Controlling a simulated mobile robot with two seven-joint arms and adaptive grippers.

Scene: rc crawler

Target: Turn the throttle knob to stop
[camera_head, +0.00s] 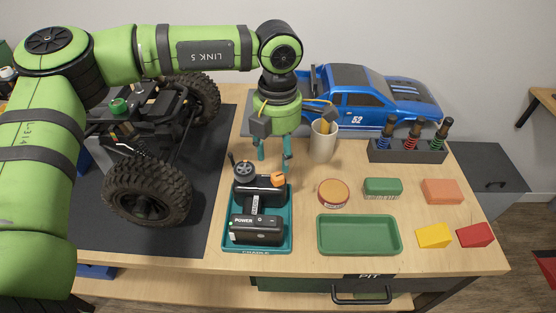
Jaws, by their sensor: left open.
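A black radio transmitter (258,205) stands in a teal cradle (289,235) near the table's front. A dark round wheel (243,170) is at its upper left and an orange knob (278,180) at its upper right. No throttle label is readable on either. My left gripper (273,161) points down with its teal fingers apart and empty. It appears just behind and above the transmitter's top, close to the orange knob; I cannot tell the exact gap. A green round knob (118,105) sits on the crawler chassis (150,125). My right gripper is not in view.
A beige mug (322,142) stands right of my gripper, near a blue truck body (365,97). A shock rack (408,150) is behind several small blocks and a green tray (359,235). The chassis stands on a dark mat (180,235) at left. Bare wood surrounds the cradle's right side.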

